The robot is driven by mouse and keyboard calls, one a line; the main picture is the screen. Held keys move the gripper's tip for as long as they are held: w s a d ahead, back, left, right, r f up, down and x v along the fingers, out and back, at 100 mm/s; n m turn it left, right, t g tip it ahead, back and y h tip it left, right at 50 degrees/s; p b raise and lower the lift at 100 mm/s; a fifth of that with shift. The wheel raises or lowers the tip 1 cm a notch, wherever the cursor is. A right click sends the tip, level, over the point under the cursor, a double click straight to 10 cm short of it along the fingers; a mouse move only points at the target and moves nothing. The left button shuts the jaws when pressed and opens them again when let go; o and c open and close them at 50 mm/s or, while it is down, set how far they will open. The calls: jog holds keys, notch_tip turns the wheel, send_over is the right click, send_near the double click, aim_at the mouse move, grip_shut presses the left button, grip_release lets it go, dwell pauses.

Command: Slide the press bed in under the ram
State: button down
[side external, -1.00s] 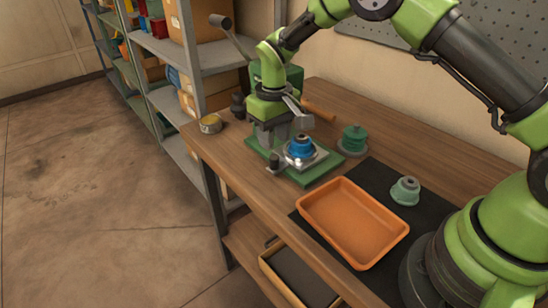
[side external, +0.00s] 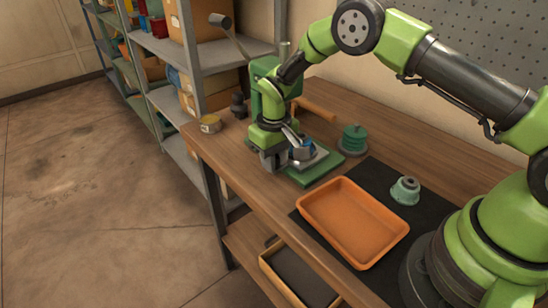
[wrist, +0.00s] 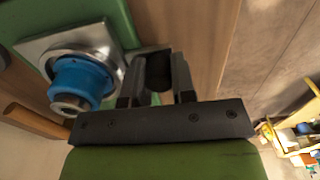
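The press bed, a silver plate, lies on the press's green base (side external: 318,170). It carries a blue round part (side external: 303,150), also in the wrist view (wrist: 80,80). The plate (wrist: 35,50) shows there beside my gripper. A dark upright knob (wrist: 159,70) stands at the plate's edge. My gripper (wrist: 156,78) is low, with one finger on each side of this knob; it looks open, and contact is unclear. In the side view, my gripper (side external: 274,162) hides the knob and part of the bed. The green press body (side external: 264,68) stands behind my wrist; the ram is mostly hidden.
An orange tray (side external: 352,220) and a pale green part (side external: 405,190) are on the right. A darker green part (side external: 353,140) stands behind the bed. The press lever (side external: 235,40) rises behind my arm.

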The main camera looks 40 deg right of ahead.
jog(key=shift+w, duration=1.7)
jog(key=c, duration=1.2)
grip_release()
notch_tip(320, 180, up, 10)
